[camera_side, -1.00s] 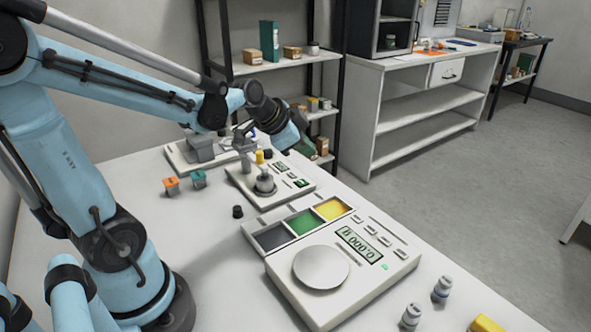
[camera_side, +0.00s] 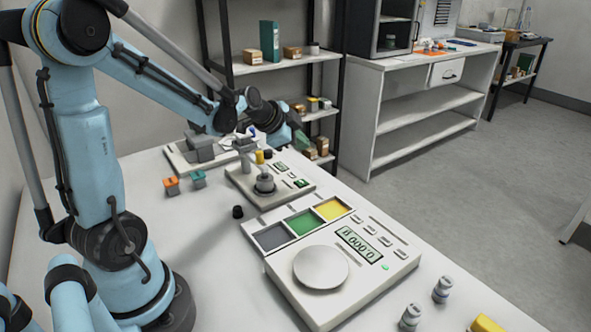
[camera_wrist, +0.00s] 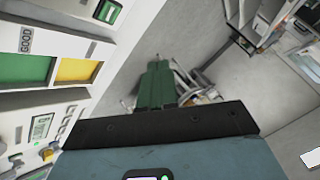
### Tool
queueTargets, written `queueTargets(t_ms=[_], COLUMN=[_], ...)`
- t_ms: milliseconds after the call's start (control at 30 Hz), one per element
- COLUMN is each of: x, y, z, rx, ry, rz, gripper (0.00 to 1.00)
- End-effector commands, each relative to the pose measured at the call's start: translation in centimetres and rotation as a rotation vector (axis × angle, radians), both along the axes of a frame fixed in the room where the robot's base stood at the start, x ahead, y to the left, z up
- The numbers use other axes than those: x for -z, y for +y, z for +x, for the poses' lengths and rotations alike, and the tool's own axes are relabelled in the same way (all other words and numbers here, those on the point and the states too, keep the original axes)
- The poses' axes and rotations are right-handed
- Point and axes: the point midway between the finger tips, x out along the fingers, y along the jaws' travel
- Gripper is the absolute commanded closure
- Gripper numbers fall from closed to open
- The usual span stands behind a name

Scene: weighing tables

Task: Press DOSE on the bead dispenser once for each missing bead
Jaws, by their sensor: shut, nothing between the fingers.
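A small white device (camera_side: 243,183), seemingly the bead dispenser, stands mid-table in the side view. It has a post, a small display, several buttons including a green one (camera_side: 301,183), and a grey round vessel (camera_side: 265,184) at its front. Button labels are too small to read there. My gripper (camera_side: 299,143) is above and behind this device, clear of its buttons. In the wrist view its dark green fingers (camera_wrist: 155,88) are shut with nothing between them.
A white balance (camera_side: 318,309) with a round pan and lit display stands in front. Behind its pan is a tray with grey, green and yellow sections (camera_side: 305,222). Orange (camera_side: 171,186) and teal (camera_side: 198,179) blocks, a black cap (camera_side: 238,212) and two vials stand nearby.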

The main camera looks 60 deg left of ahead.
Motion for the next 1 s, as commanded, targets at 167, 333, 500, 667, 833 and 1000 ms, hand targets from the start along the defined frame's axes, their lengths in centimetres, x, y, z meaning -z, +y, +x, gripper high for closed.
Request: queueTargets(t_ms=[167, 333, 500, 667, 833, 1000], x=[2.0, 4.3, 6.3, 7.6, 8.1, 8.2], y=[0.0, 0.0, 0.0, 0.0, 0.0, 0.0], z=[0.0, 0.0, 0.0, 0.0, 0.0, -0.1], rx=[0.0, 0.0, 0.0, 0.0, 0.0, 0.0], ry=[0.0, 0.0, 0.0, 0.0, 0.0, 0.0], rz=[0.0, 0.0, 0.0, 0.0, 0.0, 0.0], gripper=[1.0, 1.0, 1.0, 1.0, 1.0, 1.0])
